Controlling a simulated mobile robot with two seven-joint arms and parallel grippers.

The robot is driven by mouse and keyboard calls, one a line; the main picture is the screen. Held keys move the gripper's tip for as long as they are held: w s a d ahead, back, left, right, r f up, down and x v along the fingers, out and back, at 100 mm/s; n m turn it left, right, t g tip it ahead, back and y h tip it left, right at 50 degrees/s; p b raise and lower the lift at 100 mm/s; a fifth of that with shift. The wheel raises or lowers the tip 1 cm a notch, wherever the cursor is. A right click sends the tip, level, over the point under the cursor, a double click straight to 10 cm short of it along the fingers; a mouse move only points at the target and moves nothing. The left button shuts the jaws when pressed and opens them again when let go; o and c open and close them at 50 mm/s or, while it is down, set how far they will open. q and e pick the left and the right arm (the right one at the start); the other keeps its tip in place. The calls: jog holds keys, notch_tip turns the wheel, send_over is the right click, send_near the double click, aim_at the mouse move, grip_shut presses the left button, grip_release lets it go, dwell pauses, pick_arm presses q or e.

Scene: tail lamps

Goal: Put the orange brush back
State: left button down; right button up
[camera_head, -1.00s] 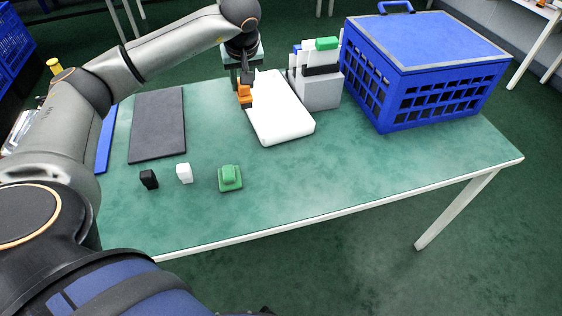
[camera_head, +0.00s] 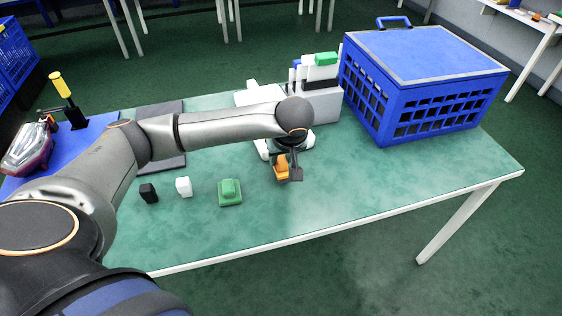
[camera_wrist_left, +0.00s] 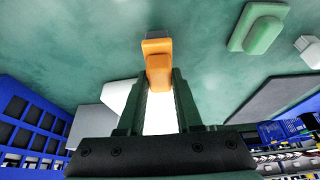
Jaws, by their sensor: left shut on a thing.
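My left gripper (camera_head: 289,172) is shut on the orange brush (camera_head: 281,166), over the green table in front of the white board. In the left wrist view the orange brush (camera_wrist_left: 157,64) sits between the fingertips (camera_wrist_left: 154,82). I cannot tell how high it is above the table. A green block (camera_head: 230,191), a small white block (camera_head: 184,187) and a small black block (camera_head: 148,193) stand apart on the table to its left. The right gripper is not in view.
A pale holder (camera_head: 322,106) with several upright pieces stands behind, beside a blue crate (camera_head: 430,95). The white board (camera_head: 263,147) and dark mat (camera_head: 172,163) are partly hidden by my arm. The table's front right (camera_head: 380,180) is clear.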

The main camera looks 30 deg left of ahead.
pick_arm(q)
jog(key=shift+f, duration=0.8)
jog(key=shift+f, duration=0.1)
jog(key=c, duration=0.6)
grip_release()
jog(key=p+v, duration=0.1)
jog(key=v, duration=1.1)
